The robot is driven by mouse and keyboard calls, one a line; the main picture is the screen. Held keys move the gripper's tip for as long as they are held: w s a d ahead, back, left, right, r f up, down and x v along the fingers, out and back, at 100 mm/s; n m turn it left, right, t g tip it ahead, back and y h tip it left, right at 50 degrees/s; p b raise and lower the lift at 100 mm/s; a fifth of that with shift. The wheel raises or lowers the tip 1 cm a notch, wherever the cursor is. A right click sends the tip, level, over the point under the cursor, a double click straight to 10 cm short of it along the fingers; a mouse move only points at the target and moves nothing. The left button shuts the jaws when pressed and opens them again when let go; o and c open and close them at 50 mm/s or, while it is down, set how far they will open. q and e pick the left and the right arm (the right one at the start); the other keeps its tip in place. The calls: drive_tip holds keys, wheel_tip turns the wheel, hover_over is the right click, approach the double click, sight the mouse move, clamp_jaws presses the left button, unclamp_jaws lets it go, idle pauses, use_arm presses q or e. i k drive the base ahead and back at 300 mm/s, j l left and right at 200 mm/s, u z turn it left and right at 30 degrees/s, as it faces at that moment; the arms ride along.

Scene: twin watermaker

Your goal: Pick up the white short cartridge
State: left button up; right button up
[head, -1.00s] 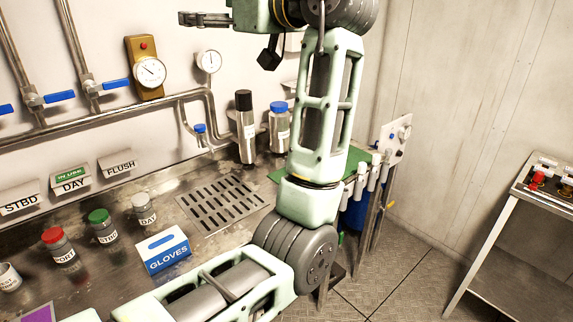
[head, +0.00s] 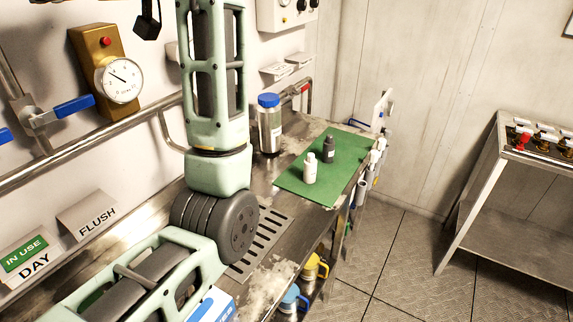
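The white short cartridge (head: 310,168) stands upright on a green mat (head: 342,180) at the right end of the metal bench. A dark grey cartridge (head: 328,149) stands just behind it to the right, also on the mat. My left arm crosses the left half of the head view and rises out of the top, so its gripper is out of the picture. My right gripper is not in view either. Nothing touches the white cartridge.
A drain grate (head: 262,243) lies left of the mat. Yellow (head: 315,268) and blue (head: 292,301) jugs sit below the bench. A metal side table (head: 520,215) stands right, across open floor.

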sight(310, 164)
drive_tip(key=k+l, duration=0.1)
drive_tip(key=l, duration=0.45)
drive_tip(key=k+l, duration=0.1)
drive_tip(key=l, duration=0.45)
drive_tip(key=k+l, duration=0.1)
drive_tip(key=l, duration=0.4)
drive_tip(key=k+l, duration=0.1)
drive_tip(key=l, duration=0.45)
